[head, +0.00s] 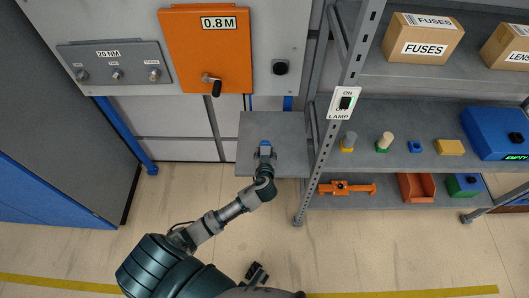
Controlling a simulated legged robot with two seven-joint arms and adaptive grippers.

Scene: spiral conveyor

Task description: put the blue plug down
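A small blue piece, which I take to be the blue plug (265,147), shows between the fingers of my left gripper (265,152). The fingers appear to close on its two sides. Both are over the small grey table (288,128) at the wall. Whether the plug touches the tabletop cannot be told from above, and its lower part is hidden. My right gripper (257,272) shows as a small dark shape at the bottom edge, far from the table; its fingers are too unclear to read.
Right of the table stands a shelf rack with an upright post (336,130) and a lamp switch (344,103). Its middle shelf bears several small parts, including a blue nut-like piece (414,147). An orange panel (207,50) with a handle is behind. The tabletop around the gripper is bare.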

